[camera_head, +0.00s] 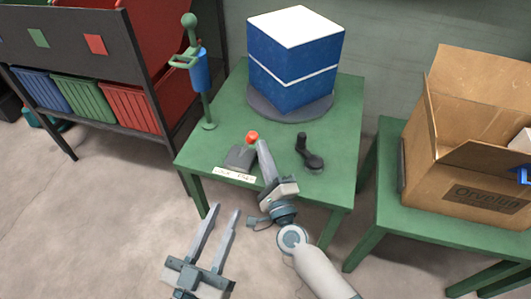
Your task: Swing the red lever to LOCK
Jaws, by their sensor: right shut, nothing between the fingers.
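The red lever's knob (252,135) stands above a dark grey base (240,159) at the front of the green table. A white label (234,174) lies in front of the base; its lettering is too small to read surely. My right gripper (262,142) is shut and empty, its fingertips right beside the red knob on its right side. I cannot tell whether they touch. The lever's shaft is mostly hidden. My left gripper (222,209) is open and empty, low in front of the table, over the floor.
A blue and white box (295,75) sits on a grey turntable (262,106) behind the lever. A black crank (311,158) stands to the right of my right gripper. A green post (208,110) with a blue cylinder rises at the table's left edge. A cardboard box (465,140) is at right.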

